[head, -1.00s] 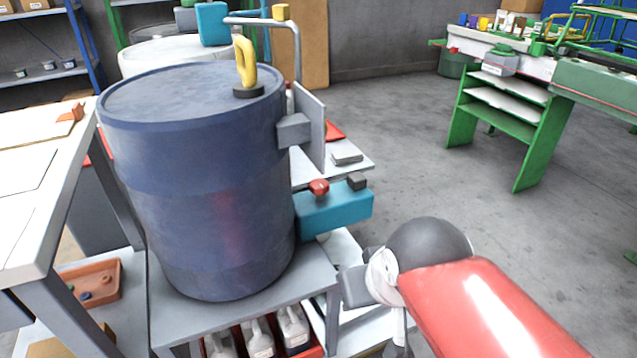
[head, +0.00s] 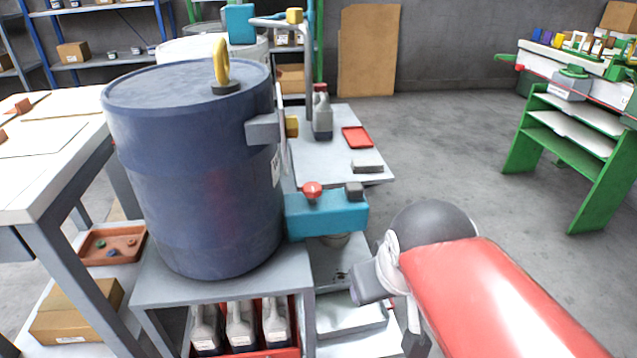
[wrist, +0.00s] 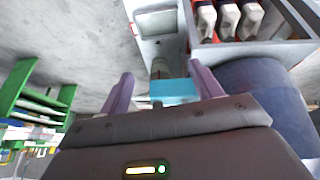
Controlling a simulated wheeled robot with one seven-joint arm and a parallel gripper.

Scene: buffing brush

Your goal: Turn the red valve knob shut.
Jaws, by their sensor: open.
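The red valve knob (head: 312,189) sits on top of a teal valve body (head: 326,215), beside the lower right of the blue drum. A dark grey block stands on the same body, right of the knob. My gripper (wrist: 162,88) is open and empty, with its two purple-grey fingers spread apart in the wrist view. Part of the teal body (wrist: 174,91) shows beyond and between the fingers, apparently untouched. I cannot make out the red knob in the wrist view. In the head view my red arm reaches in from the lower right, and the gripper end is right of and below the valve.
The blue drum (head: 195,180) stands on a grey stand (head: 225,277) close left of the valve. White-grey bottles (head: 240,328) sit in a red crate below. A low grey table (head: 330,165) with a bottle and red tray lies behind. Open floor extends right, toward a green bench (head: 570,150).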

